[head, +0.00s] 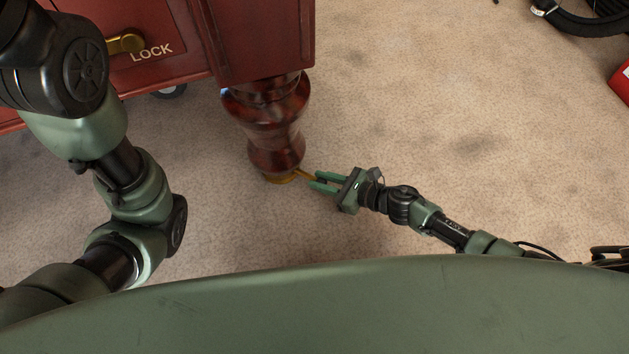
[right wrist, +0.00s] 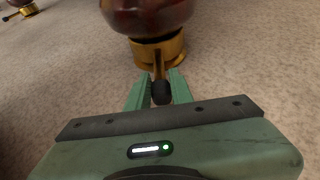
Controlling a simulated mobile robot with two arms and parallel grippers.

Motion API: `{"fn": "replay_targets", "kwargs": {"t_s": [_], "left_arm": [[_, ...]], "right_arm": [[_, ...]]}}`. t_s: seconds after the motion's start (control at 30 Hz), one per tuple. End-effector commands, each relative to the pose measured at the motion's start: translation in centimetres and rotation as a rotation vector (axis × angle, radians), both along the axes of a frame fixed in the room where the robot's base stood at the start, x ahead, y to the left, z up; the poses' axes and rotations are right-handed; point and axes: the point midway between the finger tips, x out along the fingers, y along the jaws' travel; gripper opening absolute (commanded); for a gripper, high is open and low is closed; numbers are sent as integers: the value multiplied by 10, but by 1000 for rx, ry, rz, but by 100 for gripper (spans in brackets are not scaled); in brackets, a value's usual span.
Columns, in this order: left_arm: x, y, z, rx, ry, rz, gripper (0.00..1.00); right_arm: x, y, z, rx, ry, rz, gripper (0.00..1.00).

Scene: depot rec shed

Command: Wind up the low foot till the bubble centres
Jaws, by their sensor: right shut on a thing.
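A turned, dark red wooden leg (head: 275,120) stands on the carpet under the red cabinet-like body. At its bottom is a brass foot (head: 281,179) with a short brass lever (head: 304,174) sticking out to the right. My right gripper (head: 314,181) is at this lever, low beside the foot. In the right wrist view the brass foot (right wrist: 160,52) is straight ahead, and the lever's black tip (right wrist: 161,93) sits between the green fingers (right wrist: 157,88), which are shut on it. My left arm shows, but its gripper is out of view. No bubble is visible.
A brass handle (head: 126,42) marked LOCK is on the red body (head: 165,25), with a castor (head: 170,91) below. Another brass foot (right wrist: 24,11) stands far off. A black hose (head: 575,22) and a red object (head: 621,80) lie right. Carpet between is clear.

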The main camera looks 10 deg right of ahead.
Motion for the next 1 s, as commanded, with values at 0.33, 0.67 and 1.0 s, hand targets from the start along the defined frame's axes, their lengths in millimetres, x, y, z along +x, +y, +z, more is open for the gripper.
{"fn": "replay_targets", "kwargs": {"t_s": [0.33, 0.67, 1.0], "left_arm": [[0, 0, 0, 0, -1, 0, 36], [-1, 0, 13, 0, -2, 0, 36], [-2, 0, 34, 0, -6, 0, 36]], "right_arm": [[0, 0, 0, 0, 0, -1, 44], [-12, -15, 10, -2, 4, -3, 44], [-41, -52, 29, 1, 3, -1, 44]]}}
